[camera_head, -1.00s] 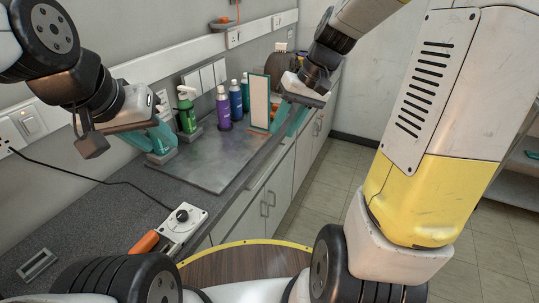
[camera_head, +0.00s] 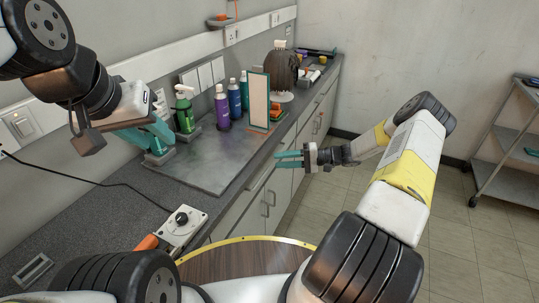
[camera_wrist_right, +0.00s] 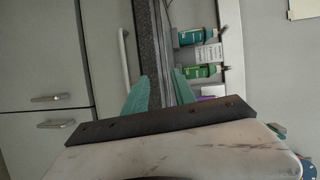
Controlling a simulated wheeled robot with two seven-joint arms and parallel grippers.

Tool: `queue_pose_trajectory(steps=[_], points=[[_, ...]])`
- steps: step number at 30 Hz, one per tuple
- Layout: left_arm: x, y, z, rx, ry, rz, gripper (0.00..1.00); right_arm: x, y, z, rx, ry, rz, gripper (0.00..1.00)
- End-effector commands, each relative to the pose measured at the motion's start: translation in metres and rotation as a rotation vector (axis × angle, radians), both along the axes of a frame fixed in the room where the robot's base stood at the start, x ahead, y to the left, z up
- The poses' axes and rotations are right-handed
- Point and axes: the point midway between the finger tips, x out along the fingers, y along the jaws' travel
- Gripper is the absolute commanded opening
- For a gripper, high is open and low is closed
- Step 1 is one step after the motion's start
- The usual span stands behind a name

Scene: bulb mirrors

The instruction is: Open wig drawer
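A dark brown wig (camera_head: 283,70) stands on the counter towards its far end. The drawer fronts run along the counter's front just under its edge; no label shows which is the wig drawer. A drawer with a long pale bar handle (camera_wrist_right: 124,57) shows in the right wrist view, just ahead of and left of the fingers. My right gripper (camera_head: 276,160) is open and empty, in front of the cabinet face and apart from any handle. Its fingers also show in the right wrist view (camera_wrist_right: 160,82). My left gripper (camera_head: 160,146) hovers over the counter's left part; its opening is unclear.
The counter holds a mirror (camera_head: 259,100), a green pump bottle (camera_head: 184,112), a purple bottle (camera_head: 222,110) and other bottles. Cabinet door handles (camera_head: 268,202) stick out below the drawers. A shelf cart (camera_head: 505,150) stands at right. The floor between is clear.

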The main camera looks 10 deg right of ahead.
Motion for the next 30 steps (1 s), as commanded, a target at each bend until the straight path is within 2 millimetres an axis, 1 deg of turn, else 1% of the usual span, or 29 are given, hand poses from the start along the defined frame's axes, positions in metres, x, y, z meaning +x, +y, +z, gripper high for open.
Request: queue_pose_trajectory(steps=[1, 3, 6, 9, 12, 16, 19, 27, 30], points=[[0.000, 0.000, 0.000, 0.000, 0.000, 0.000, 0.36, 0.003, -0.007, -0.018, 0.060, -0.004, -0.051, 0.32], [0.000, 0.000, 0.000, 0.000, 0.000, 0.000, 0.36, 0.007, -0.015, -0.038, 0.127, -0.023, -0.120, 0.32], [0.000, 0.000, 0.000, 0.000, 0.000, 0.000, 0.36, 0.011, -0.028, -0.062, 0.209, -0.047, -0.214, 0.32], [0.000, 0.000, 0.000, 0.000, 0.000, 0.000, 0.36, 0.013, -0.037, -0.081, 0.268, -0.069, -0.294, 0.32], [0.000, 0.000, 0.000, 0.000, 0.000, 0.000, 0.36, 0.014, -0.045, -0.094, 0.304, -0.084, -0.350, 0.32], [0.000, 0.000, 0.000, 0.000, 0.000, 0.000, 0.36, 0.015, -0.048, -0.101, 0.325, -0.094, -0.386, 0.32], [0.000, 0.000, 0.000, 0.000, 0.000, 0.000, 0.36, 0.020, -0.041, -0.100, 0.331, -0.097, -0.391, 0.32], [0.000, 0.000, 0.000, 0.000, 0.000, 0.000, 0.36, 0.043, -0.005, -0.092, 0.329, -0.094, -0.388, 0.32], [0.000, 0.000, 0.000, 0.000, 0.000, 0.000, 0.36, 0.050, 0.005, -0.089, 0.329, -0.095, -0.389, 0.32]])
